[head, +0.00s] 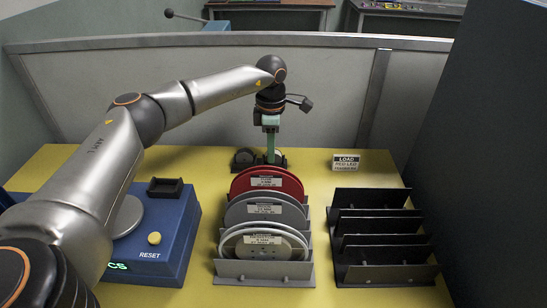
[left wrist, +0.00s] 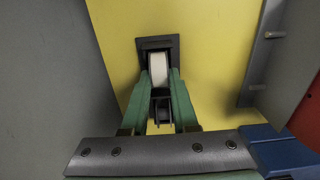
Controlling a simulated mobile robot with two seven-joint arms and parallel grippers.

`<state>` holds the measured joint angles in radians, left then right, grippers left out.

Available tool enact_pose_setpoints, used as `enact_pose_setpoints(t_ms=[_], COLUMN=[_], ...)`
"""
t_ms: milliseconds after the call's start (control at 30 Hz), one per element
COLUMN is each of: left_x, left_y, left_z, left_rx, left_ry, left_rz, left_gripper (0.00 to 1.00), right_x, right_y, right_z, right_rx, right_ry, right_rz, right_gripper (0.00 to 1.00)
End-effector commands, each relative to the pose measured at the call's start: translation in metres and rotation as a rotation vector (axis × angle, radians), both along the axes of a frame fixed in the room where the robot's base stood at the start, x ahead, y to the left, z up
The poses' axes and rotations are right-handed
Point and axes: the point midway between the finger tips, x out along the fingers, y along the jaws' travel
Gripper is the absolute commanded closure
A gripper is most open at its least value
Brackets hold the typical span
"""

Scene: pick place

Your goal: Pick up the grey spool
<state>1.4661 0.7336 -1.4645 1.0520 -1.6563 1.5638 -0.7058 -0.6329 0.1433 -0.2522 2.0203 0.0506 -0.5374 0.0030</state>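My left gripper (head: 270,150) points down at a small black holder at the back of the yellow table. A large grey reel (head: 263,210) stands in the front rack between a red and a white one. My right gripper is out of view.
The rack (head: 265,272) holds the red reel (head: 268,182) and white reel (head: 262,242). A black rack (head: 385,272) at the right is empty. A blue box (head: 160,225) stands at the left, a LOAD sign (head: 361,162) at the back. Panels border the table.

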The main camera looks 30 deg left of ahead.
Motion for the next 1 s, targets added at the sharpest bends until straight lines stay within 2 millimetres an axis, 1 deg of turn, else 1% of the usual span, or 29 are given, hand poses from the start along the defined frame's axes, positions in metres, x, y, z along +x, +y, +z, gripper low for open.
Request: enact_pose_setpoints(t_ms=[33, 200, 733, 867, 1000], left_x=[0.000, 0.000, 0.000, 0.001, 0.001], left_y=[0.000, 0.000, 0.000, 0.000, 0.000], left_z=[0.000, 0.000, 0.002, 0.011, 0.030], left_rx=[0.000, 0.000, 0.000, -0.001, -0.002], left_ry=[0.000, 0.000, -0.001, -0.002, -0.003], left_rz=[0.000, 0.000, 0.000, 0.000, -0.001], left_gripper=[0.80, 0.99, 1.00, 1.00, 1.00], right_x=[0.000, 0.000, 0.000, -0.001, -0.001], right_y=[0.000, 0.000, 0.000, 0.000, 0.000], right_z=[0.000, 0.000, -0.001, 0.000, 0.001], right_rx=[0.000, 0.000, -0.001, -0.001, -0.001], right_ry=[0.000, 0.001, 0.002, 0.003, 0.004], right_rz=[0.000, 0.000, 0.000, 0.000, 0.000], right_gripper=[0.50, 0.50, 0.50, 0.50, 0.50])
